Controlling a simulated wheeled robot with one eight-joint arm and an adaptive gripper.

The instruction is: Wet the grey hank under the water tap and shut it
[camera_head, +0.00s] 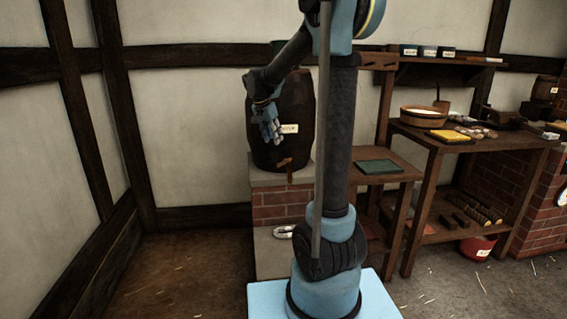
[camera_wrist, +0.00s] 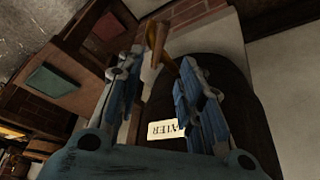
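A dark water barrel (camera_head: 296,98) stands on a stone-topped brick plinth. Its wooden tap (camera_head: 288,166) sticks out low on the front and also shows in the wrist view (camera_wrist: 156,42). A pale grey looped hank (camera_head: 284,232) lies on the low stone step below the tap. My gripper (camera_head: 272,132) is in front of the barrel, above and left of the tap. In the wrist view my gripper (camera_wrist: 158,82) has its fingers apart, with nothing seen between them but the barrel label (camera_wrist: 165,129) and tap beyond. I cannot tell the tap handle's setting.
A small wooden stand with a green pad (camera_head: 379,167) is right of the barrel. Further right, a workbench holds a wooden tub (camera_head: 424,117) and a yellow pad (camera_head: 450,136). A red bucket (camera_head: 478,247) is on the floor. The floor at left is clear.

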